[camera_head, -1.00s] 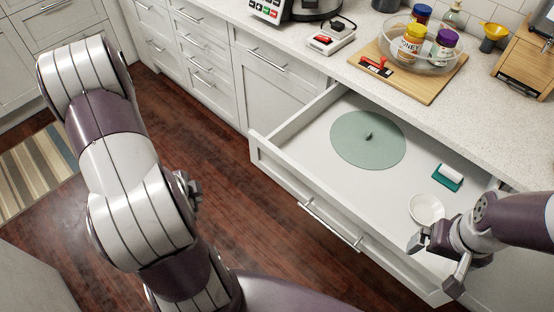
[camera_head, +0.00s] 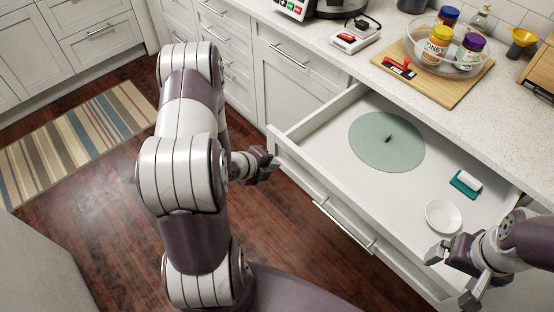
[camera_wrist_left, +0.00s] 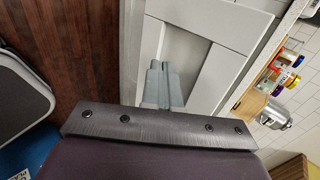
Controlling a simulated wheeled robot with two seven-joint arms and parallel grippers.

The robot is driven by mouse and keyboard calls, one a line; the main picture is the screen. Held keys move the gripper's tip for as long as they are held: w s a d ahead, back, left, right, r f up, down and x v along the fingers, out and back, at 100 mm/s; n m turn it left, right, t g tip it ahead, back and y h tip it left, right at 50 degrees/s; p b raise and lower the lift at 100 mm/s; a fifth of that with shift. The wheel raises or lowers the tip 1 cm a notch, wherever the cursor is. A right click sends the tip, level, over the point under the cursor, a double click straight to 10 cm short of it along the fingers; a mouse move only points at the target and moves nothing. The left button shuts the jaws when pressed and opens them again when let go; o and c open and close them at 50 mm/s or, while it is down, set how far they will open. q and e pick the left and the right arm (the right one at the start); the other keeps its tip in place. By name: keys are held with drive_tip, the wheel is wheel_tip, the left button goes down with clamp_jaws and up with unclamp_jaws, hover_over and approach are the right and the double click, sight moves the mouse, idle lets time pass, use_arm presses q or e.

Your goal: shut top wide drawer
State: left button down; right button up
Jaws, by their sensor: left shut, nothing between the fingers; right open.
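The wide top drawer (camera_head: 330,150) is pulled out below the counter, with its interior in view and a long bar handle (camera_head: 343,226) on its front. My left gripper (camera_head: 268,164) is shut and empty, close to the left front corner of the drawer; I cannot tell if it touches. In the left wrist view the shut fingers (camera_wrist_left: 163,85) point at a pale panelled front (camera_wrist_left: 190,55). My right gripper (camera_head: 458,272) is open and empty by the right end of the drawer front. The drawer's far right corner is partly hidden by my right arm.
In the drawer lie a round green lid (camera_head: 386,142), a white bowl (camera_head: 443,215) and a teal-and-white item (camera_head: 466,183). The counter above holds a wooden board (camera_head: 400,82) with a glass bowl of jars. A striped rug (camera_head: 80,140) lies on the open floor at left.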

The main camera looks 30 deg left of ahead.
use_arm(q)
drive_tip(key=shift+w+d, duration=0.2)
drive_tip(key=shift+w, duration=0.3)
drive_tip(key=shift+w+d, duration=0.2)
drive_tip(key=shift+w, duration=0.25)
use_arm(e)
drive_tip(key=shift+r, duration=0.2)
use_arm(q)
drive_tip(key=shift+w, duration=0.15)
